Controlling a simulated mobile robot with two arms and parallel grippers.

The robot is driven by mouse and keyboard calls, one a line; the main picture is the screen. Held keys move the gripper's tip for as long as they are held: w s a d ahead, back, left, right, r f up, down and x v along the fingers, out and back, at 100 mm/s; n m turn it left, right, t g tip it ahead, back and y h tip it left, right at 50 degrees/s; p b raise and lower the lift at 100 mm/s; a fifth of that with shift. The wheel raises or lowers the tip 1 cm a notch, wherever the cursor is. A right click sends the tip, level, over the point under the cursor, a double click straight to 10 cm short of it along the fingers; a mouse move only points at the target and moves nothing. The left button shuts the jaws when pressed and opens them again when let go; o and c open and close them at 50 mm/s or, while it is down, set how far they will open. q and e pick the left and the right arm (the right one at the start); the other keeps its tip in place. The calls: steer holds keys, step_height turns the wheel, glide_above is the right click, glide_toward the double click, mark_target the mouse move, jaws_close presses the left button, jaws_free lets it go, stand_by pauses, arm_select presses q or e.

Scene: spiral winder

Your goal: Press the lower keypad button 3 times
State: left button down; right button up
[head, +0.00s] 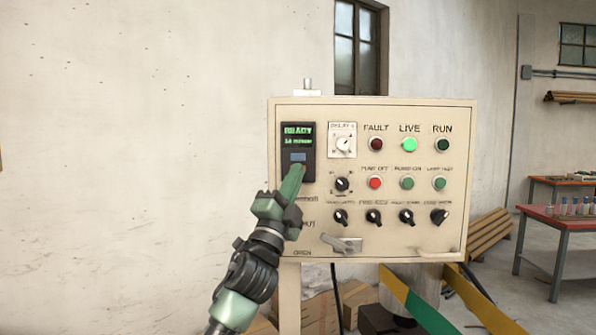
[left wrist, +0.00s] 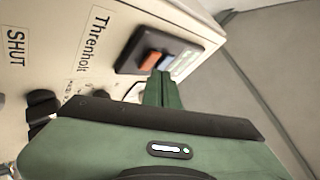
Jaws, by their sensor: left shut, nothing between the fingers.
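The dark keypad (head: 311,141) is on the upper left of the cream control panel, with a green lit readout above a blue button (head: 298,157). In the left wrist view, the orange lower button (left wrist: 150,61) sits beside the blue button (left wrist: 171,57). My left gripper (head: 299,171) is shut and empty, its green fingertips in front of the keypad's lower part, mostly hiding the lower button in the head view. In the left wrist view, the fingertips (left wrist: 159,77) are close to the orange button; I cannot tell whether they touch. My right gripper is not in view.
The control panel (head: 420,112) has knobs, coloured buttons and lamps right of the keypad; the LIVE lamp (head: 410,145) glows green. A lever handle (head: 342,244) sticks out at its lower left. A red-topped table (head: 565,222) stands far right. The wall left of the panel is clear.

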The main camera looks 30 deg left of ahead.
arm_select(q)
steer(key=shift+w+a, duration=0.15)
steer(key=shift+w, duration=0.1)
steer(key=shift+w+a, duration=0.2)
steer(key=shift+w, duration=0.1)
stand_by(0.7)
steer(key=shift+s+d, duration=0.1)
stand_by(0.3)
steer(key=shift+s+d, duration=0.3)
steer(key=shift+s, duration=0.3)
steer(key=s+d, duration=0.1)
steer(key=s, duration=0.1)
steer(key=s+d, duration=0.1)
steer(key=s, duration=0.1)
steer(key=shift+s+d+p, duration=0.1)
steer(key=shift+d+p, duration=0.2)
stand_by(2.5)
